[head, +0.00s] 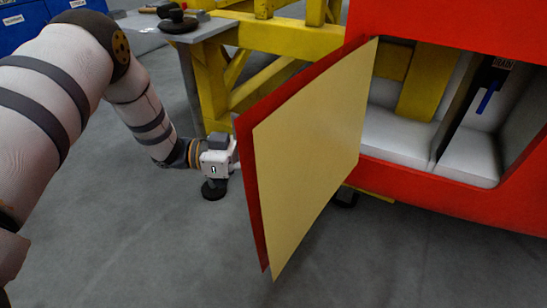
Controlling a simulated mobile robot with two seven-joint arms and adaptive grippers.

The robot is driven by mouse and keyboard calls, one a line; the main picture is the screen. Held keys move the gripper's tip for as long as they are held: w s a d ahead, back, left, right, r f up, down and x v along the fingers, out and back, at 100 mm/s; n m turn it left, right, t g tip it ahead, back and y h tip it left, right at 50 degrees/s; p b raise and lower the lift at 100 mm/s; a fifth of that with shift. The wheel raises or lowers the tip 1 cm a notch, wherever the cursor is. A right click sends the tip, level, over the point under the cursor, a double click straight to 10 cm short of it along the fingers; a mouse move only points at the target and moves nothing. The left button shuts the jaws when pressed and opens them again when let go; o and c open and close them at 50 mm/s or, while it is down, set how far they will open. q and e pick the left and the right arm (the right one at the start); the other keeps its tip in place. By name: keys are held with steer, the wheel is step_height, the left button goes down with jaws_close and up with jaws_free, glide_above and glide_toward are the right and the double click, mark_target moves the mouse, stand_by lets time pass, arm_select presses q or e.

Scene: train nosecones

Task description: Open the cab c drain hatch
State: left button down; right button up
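The hatch door (310,150), red outside with a pale yellow inner face, stands swung open from the red cab body (440,25). It is hinged along its right edge beside the opening. The exposed compartment (405,133) has a white floor, a yellow upright piece and a blue handle (488,97) under a dark label. My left arm reaches in from the left. My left gripper's white body (216,162) is at the door's free left edge, on its outer side. Its fingers are hidden behind the door, so contact and opening cannot be told. My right gripper is not in view.
A yellow frame (240,75) stands behind the door. A grey table (185,28) with dark round objects is at the back left, and blue cabinets (25,25) are at the far left. The grey floor below the door is clear.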

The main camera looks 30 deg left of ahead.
arm_select(q)
steer(key=shift+s+a+f, duration=0.1)
steer(key=shift+a+f, duration=0.15)
steer(key=shift+a, duration=0.05)
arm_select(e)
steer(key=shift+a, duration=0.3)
arm_select(q)
steer(key=c, duration=1.7)
jaws_free()
steer(key=shift+s, duration=0.1)
steer(key=shift+r, duration=0.15)
steer(key=v, duration=1.2)
